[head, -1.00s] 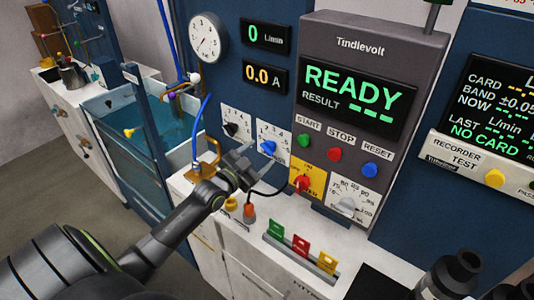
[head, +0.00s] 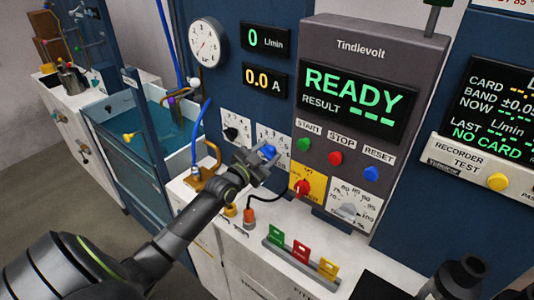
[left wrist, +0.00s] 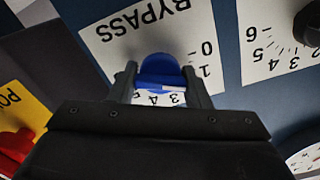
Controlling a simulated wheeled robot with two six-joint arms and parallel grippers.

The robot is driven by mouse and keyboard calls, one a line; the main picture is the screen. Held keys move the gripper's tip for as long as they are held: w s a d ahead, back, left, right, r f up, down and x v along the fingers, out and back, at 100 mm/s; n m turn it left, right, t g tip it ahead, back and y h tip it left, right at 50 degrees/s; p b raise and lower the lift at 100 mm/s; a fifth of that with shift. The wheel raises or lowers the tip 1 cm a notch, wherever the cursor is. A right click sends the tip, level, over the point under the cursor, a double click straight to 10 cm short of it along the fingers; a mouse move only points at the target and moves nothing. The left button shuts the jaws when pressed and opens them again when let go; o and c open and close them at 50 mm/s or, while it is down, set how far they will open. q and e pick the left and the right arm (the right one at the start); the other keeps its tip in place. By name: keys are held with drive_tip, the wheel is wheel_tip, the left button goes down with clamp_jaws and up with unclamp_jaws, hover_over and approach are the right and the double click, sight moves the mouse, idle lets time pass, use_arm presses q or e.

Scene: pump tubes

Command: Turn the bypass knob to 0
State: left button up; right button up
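The bypass knob is blue and sits on a white dial plate marked BYPASS (left wrist: 120,35). In the left wrist view the knob (left wrist: 158,68) lies between the two fingers of my left gripper (left wrist: 160,80), one finger close on each side. The fingers are apart; firm contact cannot be made out. The 0 and 1 show to the right of the knob, the 3 and 4 below it. The pointer's exact setting is partly hidden. In the head view my left gripper (head: 262,160) is at the blue knob (head: 267,151).
A black knob (head: 231,133) on a similar plate is just left of the bypass plate. A red switch (head: 301,187) on a yellow plate is to the right. A brass pipe (head: 208,170) and hose stand near the arm. Coloured cards (head: 300,251) stand on the bench in front.

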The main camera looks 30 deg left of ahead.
use_arm(q)
drive_tip(key=shift+c, duration=0.6)
drive_tip(key=n, duration=0.5)
drive_tip(key=shift+a, duration=0.1)
drive_tip(key=o, duration=1)
drive_tip(key=shift+s+p, duration=0.15)
drive_tip(key=shift+p, duration=0.15)
